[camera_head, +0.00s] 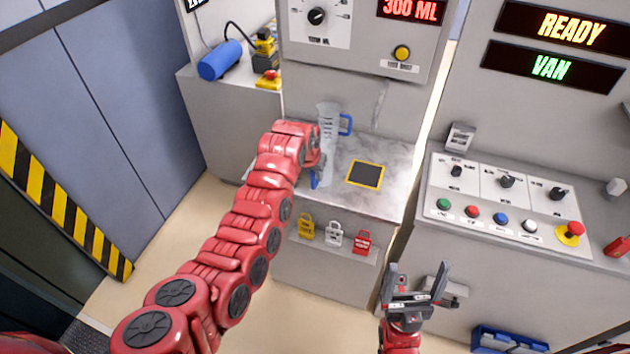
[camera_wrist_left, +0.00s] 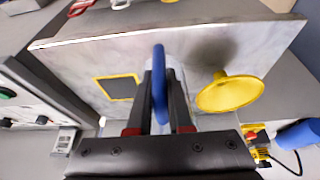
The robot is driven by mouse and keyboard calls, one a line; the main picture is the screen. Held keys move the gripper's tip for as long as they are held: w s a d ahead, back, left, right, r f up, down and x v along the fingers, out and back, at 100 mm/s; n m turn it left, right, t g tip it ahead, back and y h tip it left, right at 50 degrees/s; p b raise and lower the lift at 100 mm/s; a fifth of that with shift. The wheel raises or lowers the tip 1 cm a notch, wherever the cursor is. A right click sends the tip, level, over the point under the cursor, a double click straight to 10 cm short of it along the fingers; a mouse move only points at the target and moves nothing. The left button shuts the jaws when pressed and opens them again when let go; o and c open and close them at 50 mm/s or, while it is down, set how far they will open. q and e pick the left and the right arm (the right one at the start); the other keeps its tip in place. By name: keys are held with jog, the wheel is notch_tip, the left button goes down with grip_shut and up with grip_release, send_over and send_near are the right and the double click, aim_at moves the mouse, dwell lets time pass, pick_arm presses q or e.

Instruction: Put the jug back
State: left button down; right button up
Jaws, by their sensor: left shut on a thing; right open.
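A clear jug (camera_head: 327,165) is at the left part of the marbled counter, partly hidden by my left arm. My left gripper (camera_head: 315,172) is shut on its blue handle, which fills the space between the fingers in the left wrist view (camera_wrist_left: 159,85). I cannot tell whether the jug touches the counter. A clear marked vessel with a blue handle (camera_head: 345,124) shows just behind; I cannot tell if it is separate. A yellow-edged black square (camera_head: 365,174) lies bare to the right. My right gripper (camera_head: 417,272) is open and empty, low in front of the counter.
A yellow funnel (camera_wrist_left: 230,92) is close beside the jug in the left wrist view. Yellow, white and red padlock-shaped tags (camera_head: 333,235) are on the counter's front. A control panel (camera_head: 505,200) stands at right. A blue cylinder (camera_head: 220,60) is at back left. The counter's right part is clear.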

pick_arm(q)
jog(key=shift+f+p, duration=1.1)
jog(key=shift+f, duration=0.6)
jog(key=shift+f, duration=0.1)
jog(key=shift+f+b, duration=0.2)
jog(key=shift+b, duration=0.1)
jog(key=c, duration=0.8)
grip_release()
jog(key=shift+r, duration=0.1)
jog(key=shift+c, duration=0.2)
